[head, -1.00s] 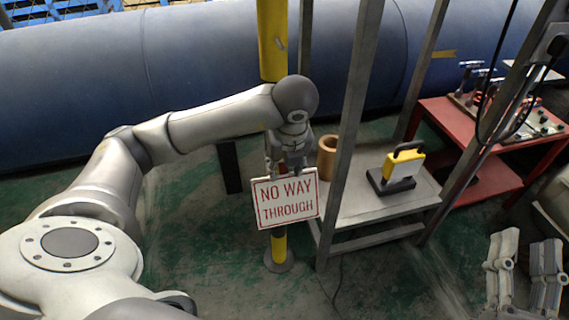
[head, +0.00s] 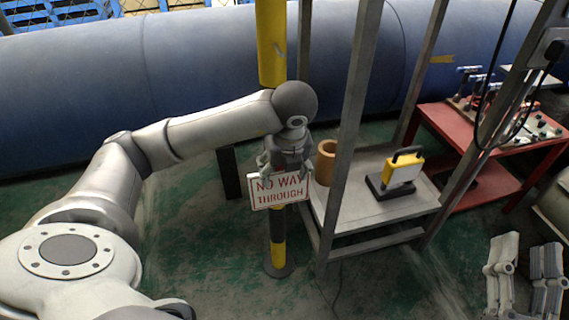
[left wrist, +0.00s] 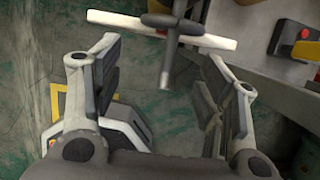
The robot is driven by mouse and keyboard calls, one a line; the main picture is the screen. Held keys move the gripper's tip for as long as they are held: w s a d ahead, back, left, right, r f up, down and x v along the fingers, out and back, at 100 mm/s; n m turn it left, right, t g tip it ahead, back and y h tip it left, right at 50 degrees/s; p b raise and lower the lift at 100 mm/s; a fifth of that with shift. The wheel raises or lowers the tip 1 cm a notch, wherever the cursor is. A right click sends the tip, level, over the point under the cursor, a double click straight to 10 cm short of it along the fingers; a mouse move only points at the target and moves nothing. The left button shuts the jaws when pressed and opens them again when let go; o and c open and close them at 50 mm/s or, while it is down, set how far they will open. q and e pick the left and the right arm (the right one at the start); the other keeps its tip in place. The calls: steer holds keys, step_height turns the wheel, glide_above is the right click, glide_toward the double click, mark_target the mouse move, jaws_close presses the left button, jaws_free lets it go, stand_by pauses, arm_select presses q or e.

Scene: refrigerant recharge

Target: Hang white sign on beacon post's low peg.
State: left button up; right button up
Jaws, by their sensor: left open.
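The white sign (head: 279,191), with red lettering "NO WAY THROUGH", is in front of the yellow and black beacon post (head: 272,45) at mid-height. Its face is tilted and looks foreshortened. My left gripper (head: 284,168) is just above the sign's top edge, fingers spread. In the left wrist view the fingers are wide apart around empty space (left wrist: 160,52), and the sign's thin white edge (left wrist: 216,43) lies past the fingertips, crossed by a grey rod (left wrist: 180,62). I cannot tell whether the rod is the peg. My right gripper (head: 524,280) is open and empty at lower right.
A grey shelf frame (head: 345,215) stands right of the post, holding a brown cylinder (head: 326,165) and a yellow and black device (head: 401,170). A red table (head: 455,130) stands farther right. A large blue tank (head: 180,75) lies behind. Green floor is open at the left.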

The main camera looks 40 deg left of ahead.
arm_select(q)
steer(key=v, duration=1.2)
steer(key=shift+w, duration=0.1)
